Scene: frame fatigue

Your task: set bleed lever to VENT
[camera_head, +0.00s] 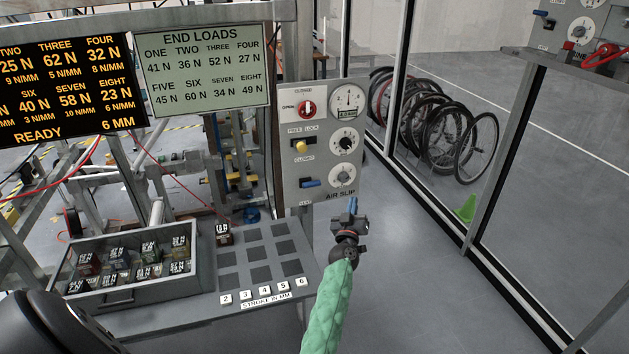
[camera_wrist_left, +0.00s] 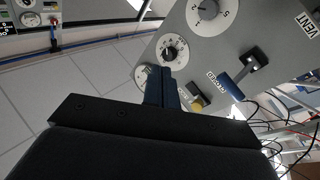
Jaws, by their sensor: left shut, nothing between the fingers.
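The grey AIR SLIP panel (camera_head: 327,130) stands right of centre in the head view. The bleed lever has a blue handle (camera_head: 311,183) low on its left side. In the wrist view the blue handle (camera_wrist_left: 233,88) lies beside the CLOSED label (camera_wrist_left: 215,78), away from the VENT label (camera_wrist_left: 305,24). My left gripper (camera_head: 351,208), on a green-sleeved arm, is in front of and below the panel, to the right of the lever. Its blue fingers (camera_wrist_left: 162,88) are shut, empty and apart from the handle. My right gripper is out of view.
The panel also carries a red knob (camera_head: 307,108), a yellow-handled lever (camera_head: 300,147) and several dials. A bin of labelled blocks (camera_head: 130,283) and a stroke board (camera_head: 240,283) stand at lower left. Cables hang right in the wrist view.

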